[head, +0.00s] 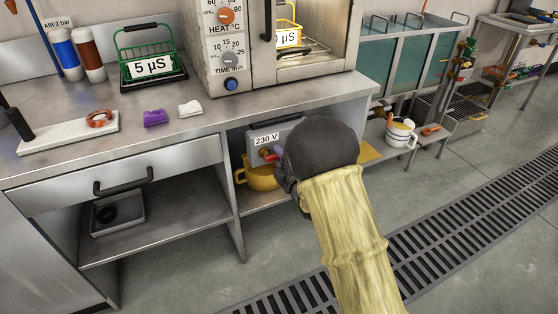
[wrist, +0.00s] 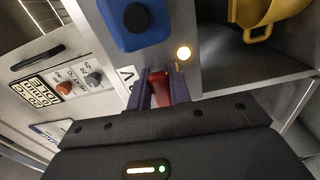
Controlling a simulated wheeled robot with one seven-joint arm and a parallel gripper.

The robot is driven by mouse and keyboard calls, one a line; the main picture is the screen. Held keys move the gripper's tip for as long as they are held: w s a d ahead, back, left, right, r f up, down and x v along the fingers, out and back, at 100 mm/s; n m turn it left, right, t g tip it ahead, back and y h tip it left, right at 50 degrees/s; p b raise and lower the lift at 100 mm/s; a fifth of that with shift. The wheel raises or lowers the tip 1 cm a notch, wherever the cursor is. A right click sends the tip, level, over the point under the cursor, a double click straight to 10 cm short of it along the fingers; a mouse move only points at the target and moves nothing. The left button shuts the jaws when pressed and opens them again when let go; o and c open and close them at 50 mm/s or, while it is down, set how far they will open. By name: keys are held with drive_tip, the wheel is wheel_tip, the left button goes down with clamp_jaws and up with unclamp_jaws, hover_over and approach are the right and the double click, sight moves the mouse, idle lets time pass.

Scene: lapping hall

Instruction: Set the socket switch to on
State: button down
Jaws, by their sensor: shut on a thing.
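The socket box (head: 290,132), a grey box labelled 230 V, is fixed under the bench top in the head view. Its red switch (head: 265,153) shows just left of my gripper (head: 275,158), which reaches in from the right. In the wrist view, the purple fingers of my gripper (wrist: 161,90) are shut on the red switch (wrist: 161,88), one on each side. A small lamp (wrist: 183,53) glows warm white beside the switch. A blue socket (wrist: 137,20) with a black centre is near it. My forearm and wrist hide part of the box in the head view.
A yellow pot (head: 258,178) stands on the shelf just below the socket box, close to my gripper. The bench top (head: 190,125) is above, with an oven (head: 222,70) on it. A floor grating (head: 440,240) runs at right.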

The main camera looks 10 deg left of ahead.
drive_tip(key=shift+n, duration=0.4)
drive_tip(key=c, duration=1.3)
unclamp_jaws()
drive_tip(key=shift+r, duration=0.1)
drive_tip(key=shift+s, duration=0.1)
drive_tip(key=p+v, duration=0.4)
drive_tip(key=v, duration=1.1)
drive_tip(key=shift+d+r, duration=0.1)
drive_tip(key=shift+r, duration=0.05)
drive_tip(key=shift+p+v, duration=1.1)
drive_tip(key=shift+p, duration=1.4)
